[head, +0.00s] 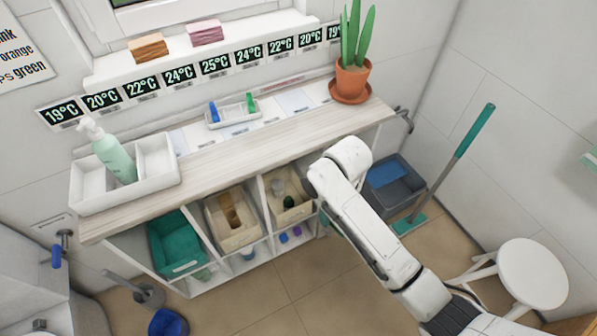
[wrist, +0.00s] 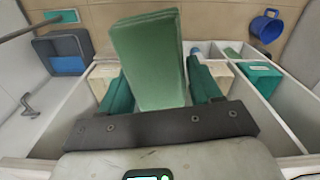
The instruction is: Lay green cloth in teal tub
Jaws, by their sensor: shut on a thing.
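The green cloth (wrist: 150,62) is a folded pad between the two teal fingers of my gripper (wrist: 162,80) in the wrist view. My gripper is shut on it, and the cloth sticks out past the fingertips. The teal tub (head: 172,250) sits in the left compartment of the shelf under the counter in the head view. It also shows at the right of the wrist view (wrist: 262,78), apart from the cloth. In the head view my arm hides most of my gripper and the cloth, near the right end of the shelf.
Beige bins (head: 236,234) stand in the compartments right of the tub, with white dividers (head: 264,208) between. The counter (head: 240,145) overhangs the shelf.

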